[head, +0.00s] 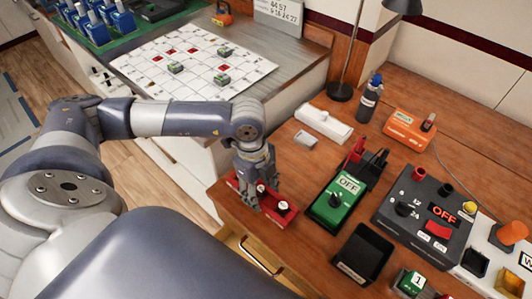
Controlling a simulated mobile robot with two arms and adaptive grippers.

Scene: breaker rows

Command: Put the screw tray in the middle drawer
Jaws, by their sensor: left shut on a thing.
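My left gripper (260,190) reaches down from the left onto a red base (283,218) with white-topped knobs at the desk's left front edge. Its fingers are shut on one of the knobs or another part of this red piece; the fingers hide which. A black open tray (362,256) with a white label on its front stands to the right, apart from the gripper; it may be the screw tray, but its label is too small to read. A wooden drawer front with a brass handle (257,255) shows below the desk edge. My right gripper is not in view.
A green OFF box (336,200) and a large dark OFF panel (424,212) stand on the desk. A white box (323,123), a bottle (369,98) and an orange box (408,130) are farther back. A calendar sheet (190,62) lies on the far counter.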

